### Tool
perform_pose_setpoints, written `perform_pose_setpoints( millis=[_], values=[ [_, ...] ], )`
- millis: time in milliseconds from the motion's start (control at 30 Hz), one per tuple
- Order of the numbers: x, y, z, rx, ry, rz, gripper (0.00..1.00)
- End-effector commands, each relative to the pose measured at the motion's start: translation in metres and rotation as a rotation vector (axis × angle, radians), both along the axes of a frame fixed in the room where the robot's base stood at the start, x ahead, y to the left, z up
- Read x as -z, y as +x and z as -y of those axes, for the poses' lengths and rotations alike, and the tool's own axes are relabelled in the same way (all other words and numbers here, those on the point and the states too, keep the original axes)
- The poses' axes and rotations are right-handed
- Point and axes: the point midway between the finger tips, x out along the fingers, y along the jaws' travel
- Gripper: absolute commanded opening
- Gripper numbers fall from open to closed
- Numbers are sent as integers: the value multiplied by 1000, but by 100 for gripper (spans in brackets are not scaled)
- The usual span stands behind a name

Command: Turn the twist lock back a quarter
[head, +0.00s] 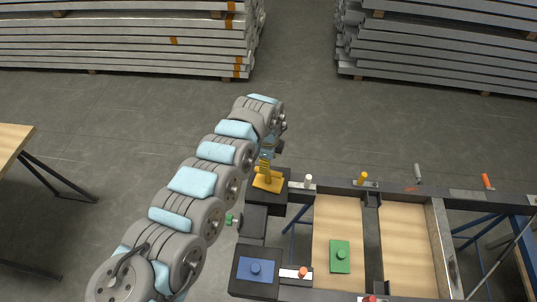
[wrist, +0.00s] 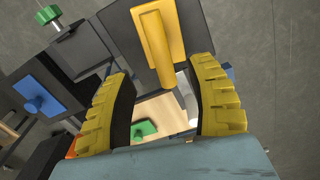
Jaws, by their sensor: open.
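A yellow twist lock (head: 269,183), a plate with a bar handle, sits on a black corner block of the frame. In the wrist view the yellow lock (wrist: 153,22) is at the top centre, its handle pointing down the picture. My gripper (head: 266,166) is just above the lock in the head view. In the wrist view my gripper (wrist: 160,72) is open, with yellow ridged fingers on either side of the handle's end. I see no contact. In the head view my gripper partly hides the lock.
A blue plate with a knob (head: 255,270) sits on a nearer black block. A green plate with a knob (head: 340,256) lies on a wooden panel. Small white (head: 308,181) and yellow (head: 363,178) pegs stand along the frame's far rail. Stacked metal beams (head: 120,40) lie beyond clear floor.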

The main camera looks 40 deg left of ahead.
Motion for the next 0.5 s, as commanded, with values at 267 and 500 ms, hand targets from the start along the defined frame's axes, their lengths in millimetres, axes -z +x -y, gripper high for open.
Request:
perform_pose_setpoints(
  millis=[267,500],
  values=[
    [46,1,2,0,-2,2,56],
    [82,1,1,-1,0,-1,56]
  ],
)
